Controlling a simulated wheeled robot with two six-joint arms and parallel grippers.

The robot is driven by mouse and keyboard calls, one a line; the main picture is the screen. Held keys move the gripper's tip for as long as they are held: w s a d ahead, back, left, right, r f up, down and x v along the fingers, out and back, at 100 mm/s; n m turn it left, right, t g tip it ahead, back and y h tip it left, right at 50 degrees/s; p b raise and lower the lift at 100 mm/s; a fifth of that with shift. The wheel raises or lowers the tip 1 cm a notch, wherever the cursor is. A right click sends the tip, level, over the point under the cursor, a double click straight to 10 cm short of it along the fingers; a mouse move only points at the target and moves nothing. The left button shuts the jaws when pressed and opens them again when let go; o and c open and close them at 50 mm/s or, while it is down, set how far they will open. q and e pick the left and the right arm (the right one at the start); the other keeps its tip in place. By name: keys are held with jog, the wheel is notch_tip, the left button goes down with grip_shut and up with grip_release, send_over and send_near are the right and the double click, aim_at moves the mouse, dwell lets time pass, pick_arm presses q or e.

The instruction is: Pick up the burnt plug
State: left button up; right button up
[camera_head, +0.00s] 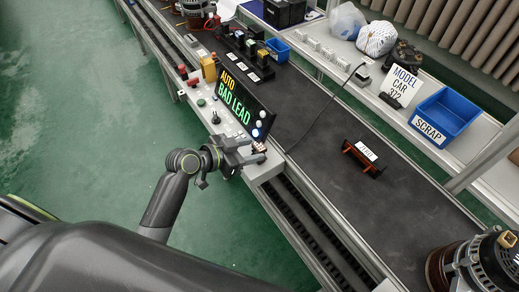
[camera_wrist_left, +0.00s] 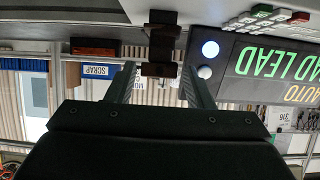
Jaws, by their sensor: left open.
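My left gripper (camera_head: 257,149) is at the near front corner of the control panel with the lit "AUTO BAD LEAD" screen (camera_head: 240,104). In the left wrist view the gripper (camera_wrist_left: 158,70) is open, with one finger on each side of a dark brown plug-like part (camera_wrist_left: 162,43), probably the burnt plug. That part hangs from the panel edge in this upside-down view. I cannot tell whether the fingers touch it. In the head view the fingers mostly hide it. My right gripper is in neither view.
A blue SCRAP bin (camera_head: 446,116) stands on the right shelf, beside a MODEL CAR 372 sign (camera_head: 401,86). A black cable (camera_head: 325,111) crosses the dark mat. A labelled black and orange holder (camera_head: 362,157) sits on the mat. An alternator (camera_head: 470,267) is at lower right.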

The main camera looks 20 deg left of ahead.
aim_at(264, 146)
pick_arm(q)
jog(key=shift+w+d+f, duration=0.1)
jog(key=shift+w+d, duration=0.25)
jog(key=shift+w, duration=0.05)
jog(key=p+x, duration=0.1)
jog(key=x, duration=0.2)
jog(key=shift+w+d, duration=0.15)
jog(key=shift+w+d+f, duration=0.25)
jog(key=shift+w+d, duration=0.05)
jog(key=shift+w, duration=0.05)
jog(key=shift+c, duration=0.2)
jog(key=c, duration=0.7)
